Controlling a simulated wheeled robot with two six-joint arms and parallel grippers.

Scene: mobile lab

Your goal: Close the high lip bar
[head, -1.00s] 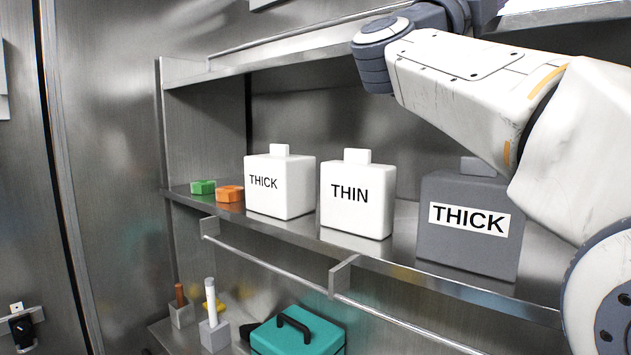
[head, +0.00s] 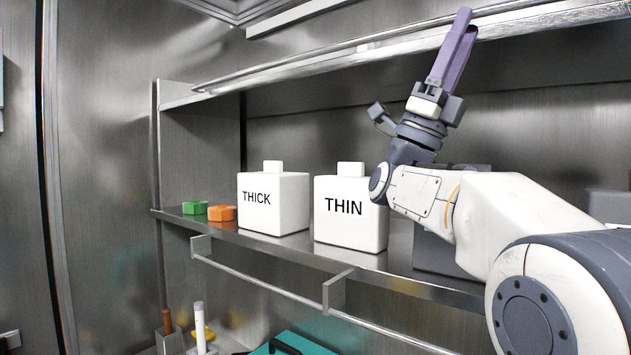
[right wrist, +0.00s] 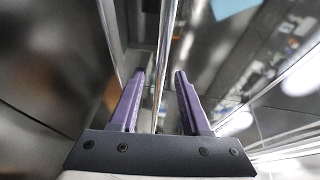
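The high lip bar (head: 300,62) is a thin metal rail along the front of the top shelf, rising to the right in the head view. My right gripper (head: 465,28) points up at the right part of this rail, its purple fingers overlapping it in the picture. In the right wrist view the gripper (right wrist: 160,74) has its fingers apart, with a bright metal rail (right wrist: 163,62) running between them. I cannot tell whether either finger touches it. My left gripper is not in view.
The middle shelf holds a white THICK container (head: 272,205), a white THIN container (head: 350,215), a partly hidden grey container (head: 432,252), and green (head: 194,208) and orange (head: 222,213) blocks. A lower lip bar (head: 270,290) hangs on brackets before that shelf.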

